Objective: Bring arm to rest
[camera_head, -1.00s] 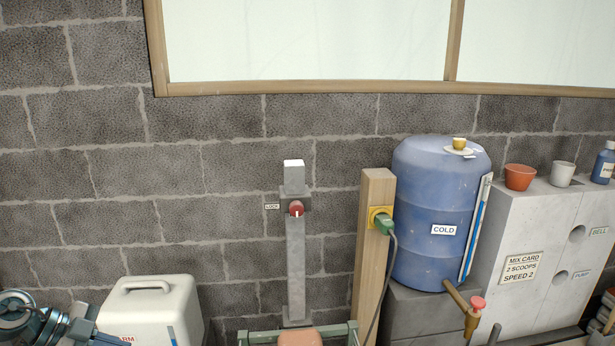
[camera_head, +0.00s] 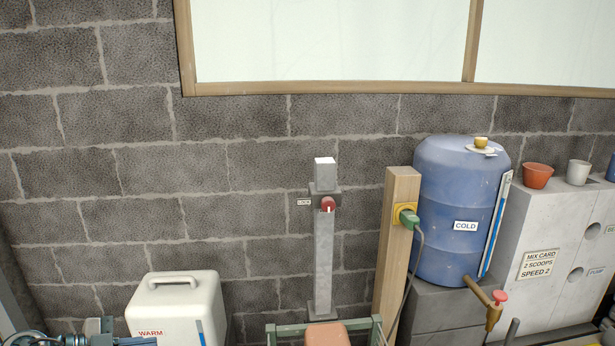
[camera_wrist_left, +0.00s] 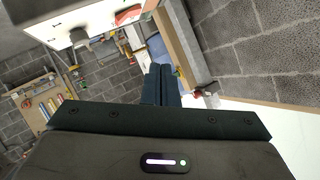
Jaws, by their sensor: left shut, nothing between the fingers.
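My left gripper shows in the left wrist view (camera_wrist_left: 160,85), its two dark fingers pressed together with nothing between them. In the head view, part of my left arm (camera_head: 85,338) shows at the bottom left corner, in front of the white box; its fingers cannot be made out there. My right gripper is in neither view.
A white box (camera_head: 190,300) labelled WARM stands at the lower left. A grey post (camera_head: 323,250) with a red knob (camera_head: 327,204) stands mid-view. A wooden post (camera_head: 396,250) with a green plug (camera_head: 408,218) stands beside the blue COLD barrel (camera_head: 450,190) on grey blocks.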

